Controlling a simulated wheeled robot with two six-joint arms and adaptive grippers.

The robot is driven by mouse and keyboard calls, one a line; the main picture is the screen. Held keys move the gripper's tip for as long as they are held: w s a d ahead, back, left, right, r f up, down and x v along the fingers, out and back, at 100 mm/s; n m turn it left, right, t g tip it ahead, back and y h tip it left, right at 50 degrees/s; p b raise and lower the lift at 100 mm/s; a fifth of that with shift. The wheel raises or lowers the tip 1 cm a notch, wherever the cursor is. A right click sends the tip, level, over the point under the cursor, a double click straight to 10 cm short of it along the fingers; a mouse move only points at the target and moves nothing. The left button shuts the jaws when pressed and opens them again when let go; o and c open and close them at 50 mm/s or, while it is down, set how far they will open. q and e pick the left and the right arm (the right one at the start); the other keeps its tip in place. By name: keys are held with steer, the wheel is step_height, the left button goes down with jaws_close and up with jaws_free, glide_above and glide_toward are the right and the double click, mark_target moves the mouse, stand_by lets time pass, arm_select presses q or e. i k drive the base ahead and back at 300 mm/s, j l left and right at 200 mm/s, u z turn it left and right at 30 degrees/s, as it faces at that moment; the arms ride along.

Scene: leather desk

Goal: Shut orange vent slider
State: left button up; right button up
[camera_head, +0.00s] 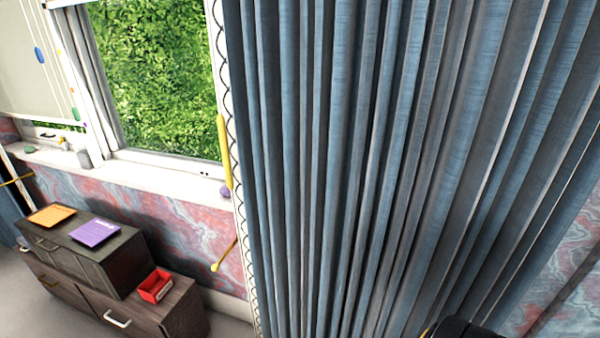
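I cannot make out an orange vent slider for certain. A tiny yellow-orange piece (63,139) shows low on the left window frame, too small to identify or to tell its position. Neither gripper shows. A dark rounded part of my own body is cut off at the bottom edge, right of the middle, in front of the curtain.
A blue-grey curtain (370,150) fills the middle and right. A window (155,75) with a white sill (150,175) is at upper left.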

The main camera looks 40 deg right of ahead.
mark_target(212, 175)
steer(key=z, duration=0.75)
steer(key=i+j, duration=0.45)
steer(key=j, duration=0.25)
